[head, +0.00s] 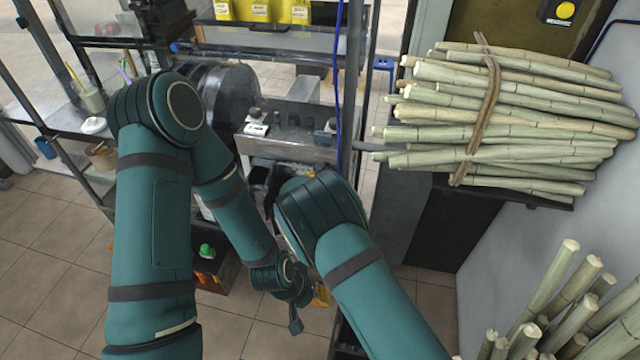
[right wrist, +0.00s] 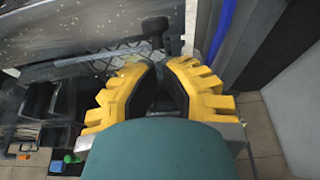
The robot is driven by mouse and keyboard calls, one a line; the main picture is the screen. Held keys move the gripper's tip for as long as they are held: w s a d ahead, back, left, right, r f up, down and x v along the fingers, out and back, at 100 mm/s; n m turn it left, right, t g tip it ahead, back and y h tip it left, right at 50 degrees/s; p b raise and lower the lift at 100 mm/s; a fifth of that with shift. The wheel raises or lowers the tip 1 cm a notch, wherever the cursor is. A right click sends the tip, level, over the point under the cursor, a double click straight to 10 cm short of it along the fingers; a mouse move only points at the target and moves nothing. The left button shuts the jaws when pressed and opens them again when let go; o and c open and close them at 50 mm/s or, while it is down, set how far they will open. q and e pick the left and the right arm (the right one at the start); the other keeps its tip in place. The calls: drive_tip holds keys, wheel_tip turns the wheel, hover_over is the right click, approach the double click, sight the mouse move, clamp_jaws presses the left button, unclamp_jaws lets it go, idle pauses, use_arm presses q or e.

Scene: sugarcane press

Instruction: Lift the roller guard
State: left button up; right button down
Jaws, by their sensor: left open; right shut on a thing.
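The press (head: 292,143), a grey metal machine, stands at the centre of the head view, partly behind my arms. In the right wrist view, a dark see-through speckled panel with a mesh strip (right wrist: 108,53) along its lower edge looks like the roller guard. My right gripper (right wrist: 158,72) has its yellow fingers close together on a dark part at the guard's edge, mostly hidden between them. A black knob (right wrist: 155,27) stands just beyond the fingertips. In the head view my right forearm hides that gripper. My left gripper (head: 296,312) hangs low before the press, open and empty.
A tied bundle of cane (head: 510,115) lies on a dark stand at right. Loose canes (head: 560,310) stand at lower right. A shelf rack (head: 80,125) with cups is at left. A crate (head: 215,270) with a green-topped item stands on the floor below.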

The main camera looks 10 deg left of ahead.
drive_tip(key=shift+r, duration=0.15)
idle(0.4)
drive_tip(key=v, duration=0.7)
drive_tip(key=shift+s, duration=0.25)
